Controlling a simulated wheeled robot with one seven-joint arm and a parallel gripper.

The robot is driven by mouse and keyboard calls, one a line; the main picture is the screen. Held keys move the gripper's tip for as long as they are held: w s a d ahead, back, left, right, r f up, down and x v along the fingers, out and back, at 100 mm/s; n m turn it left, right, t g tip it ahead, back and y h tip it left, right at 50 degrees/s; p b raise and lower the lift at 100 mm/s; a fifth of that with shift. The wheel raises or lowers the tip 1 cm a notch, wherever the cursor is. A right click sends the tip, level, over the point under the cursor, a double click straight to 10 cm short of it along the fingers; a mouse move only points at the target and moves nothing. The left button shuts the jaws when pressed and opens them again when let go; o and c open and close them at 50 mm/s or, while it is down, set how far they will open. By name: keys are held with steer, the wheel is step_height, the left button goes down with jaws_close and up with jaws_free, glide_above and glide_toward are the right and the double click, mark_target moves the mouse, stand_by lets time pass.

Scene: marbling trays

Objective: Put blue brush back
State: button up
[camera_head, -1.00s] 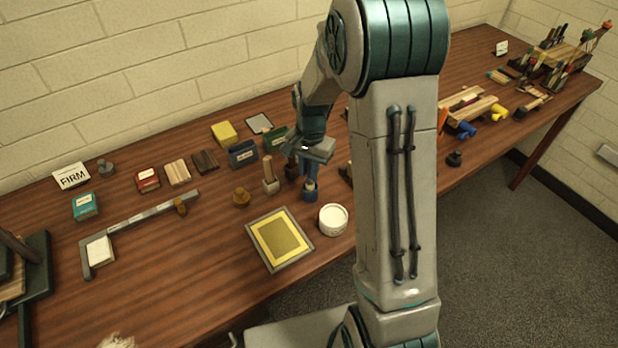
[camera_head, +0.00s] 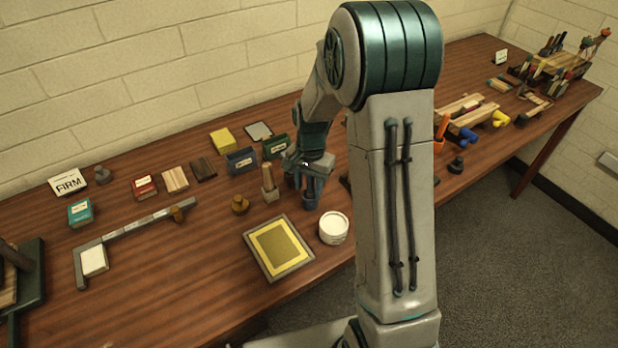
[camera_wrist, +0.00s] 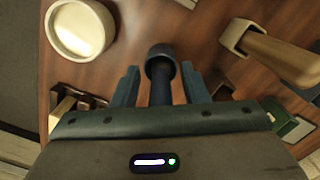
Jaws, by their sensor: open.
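The blue brush (camera_wrist: 162,90) shows in the wrist view as a dark blue handle, with its end in a round dark blue holder (camera_wrist: 159,52). In the head view the blue holder (camera_head: 311,201) stands on the table between a pale holder and a white tub. My gripper (camera_wrist: 160,82) is open, with one finger on each side of the brush handle. In the head view my gripper (camera_head: 309,180) is right above the blue holder and hides most of the brush. I cannot tell whether the fingers touch the handle.
A pale holder with a wooden handle (camera_head: 268,178) stands close on the left. The white tub (camera_head: 333,230) and a framed yellow tray (camera_head: 262,263) are in front. Small boxes, including a dark blue one (camera_head: 241,160), stand behind. Bare table lies at front left.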

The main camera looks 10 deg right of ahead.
steer(key=r, duration=0.7)
steer(key=r+b, duration=0.1)
steer(key=r, duration=0.3)
steer(key=shift+w+d+r, duration=0.1)
steer(key=shift+w+d, duration=0.15)
steer(key=shift+w, duration=0.05)
steer(key=shift+s+r, duration=0.15)
steer(key=shift+r, duration=0.5)
steer(key=s+r+n+t, duration=0.2)
steer(key=s+n, duration=0.2)
steer(key=s, duration=0.6)
steer(key=s+r+n+t, duration=0.2)
steer(key=s+n, duration=0.2)
steer(key=s, duration=0.7)
steer(key=shift+r+h, duration=0.25)
steer(key=shift+h, duration=0.05)
